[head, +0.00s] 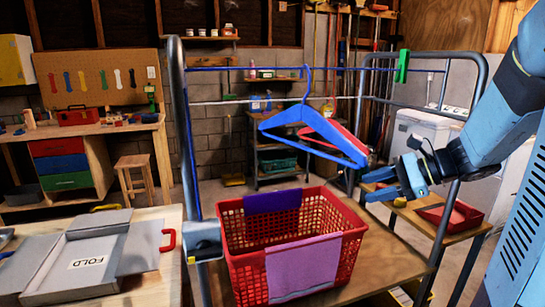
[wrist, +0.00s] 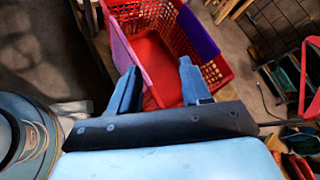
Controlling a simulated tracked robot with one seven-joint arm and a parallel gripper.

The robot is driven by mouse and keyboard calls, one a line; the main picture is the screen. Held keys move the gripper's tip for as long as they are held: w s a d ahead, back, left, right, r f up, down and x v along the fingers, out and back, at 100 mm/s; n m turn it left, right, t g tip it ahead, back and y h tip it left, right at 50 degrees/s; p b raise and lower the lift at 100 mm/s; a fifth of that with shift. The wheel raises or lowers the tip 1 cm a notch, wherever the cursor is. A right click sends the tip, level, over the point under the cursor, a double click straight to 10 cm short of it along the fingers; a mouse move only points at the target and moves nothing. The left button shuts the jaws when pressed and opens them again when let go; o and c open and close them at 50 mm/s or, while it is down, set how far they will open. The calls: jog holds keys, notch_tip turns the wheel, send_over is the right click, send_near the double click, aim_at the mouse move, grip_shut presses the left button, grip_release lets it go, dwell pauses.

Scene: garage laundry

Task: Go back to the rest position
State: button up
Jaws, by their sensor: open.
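My gripper (head: 388,183) is at the right in the head view, raised to the right of the red basket, with its jaws open and nothing between them. In the wrist view my gripper (wrist: 158,84) shows two separate blue fingers, with the red basket (wrist: 187,57) beyond them. In the head view the red basket (head: 350,245) stands on a wooden surface. A pink cloth (head: 303,268) hangs over its front side and a purple cloth (head: 272,201) over its back rim.
A metal rack frame (head: 180,130) rises around the basket. A blue hanger (head: 305,125) and a red hanger (head: 335,142) hang from its line, with a green clip (head: 402,66) at right. A folding board (head: 85,262) lies on the left table. A wooden bench (head: 435,222) stands below my gripper.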

jog(key=s+r+n+h, duration=0.1)
jog(key=s+n+h, duration=0.4)
jog(key=s+n, duration=0.3)
jog(key=s+r+n+h, duration=0.2)
jog(key=s+n+h, duration=0.4)
jog(key=s+n, duration=0.2)
jog(key=shift+a+r+n+t, duration=0.25)
jog(key=shift+a+n+t, duration=0.05)
jog(key=shift+a, duration=0.15)
